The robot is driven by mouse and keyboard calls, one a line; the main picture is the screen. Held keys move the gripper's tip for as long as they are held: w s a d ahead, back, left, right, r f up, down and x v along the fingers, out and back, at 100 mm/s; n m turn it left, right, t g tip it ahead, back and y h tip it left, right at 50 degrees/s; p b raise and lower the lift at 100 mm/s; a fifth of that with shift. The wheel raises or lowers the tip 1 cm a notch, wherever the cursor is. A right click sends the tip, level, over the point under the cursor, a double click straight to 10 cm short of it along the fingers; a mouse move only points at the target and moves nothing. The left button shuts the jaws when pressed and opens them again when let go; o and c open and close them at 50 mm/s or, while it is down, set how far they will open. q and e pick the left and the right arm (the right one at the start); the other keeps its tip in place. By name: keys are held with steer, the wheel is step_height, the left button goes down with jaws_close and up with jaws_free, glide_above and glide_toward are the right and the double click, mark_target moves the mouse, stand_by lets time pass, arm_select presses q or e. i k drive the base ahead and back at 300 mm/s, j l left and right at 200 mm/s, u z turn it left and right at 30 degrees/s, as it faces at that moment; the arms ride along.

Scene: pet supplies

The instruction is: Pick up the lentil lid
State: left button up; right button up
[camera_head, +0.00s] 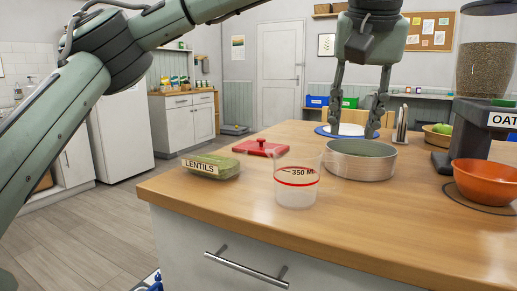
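A red flat lid with a small knob (261,148) lies on the wooden counter, behind the clear measuring cup. I take it to be the lentil lid. A clear container labelled LENTILS (212,166) with green contents sits at the counter's left edge, in front of and left of the lid. My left gripper (354,132) points down with its two fingers spread and nothing between them. It is to the right of the red lid, above and behind the metal pan. My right gripper is not in view.
The measuring cup (297,184) marked 350 ml stands in front of the lid. The round metal pan (361,170) is right of it. A blue-rimmed plate (342,134) lies behind the pan. An OATS dispenser (487,130) and an orange bowl (486,184) stand at right.

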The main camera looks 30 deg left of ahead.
mark_target(257, 148)
steer(key=i+j+z, duration=0.2)
steer(key=j, duration=0.25)
steer(key=j+z, duration=0.15)
steer(key=j, duration=0.25)
steer(key=j+z, duration=0.2)
steer(key=j, duration=0.3)
steer(key=i, duration=0.05)
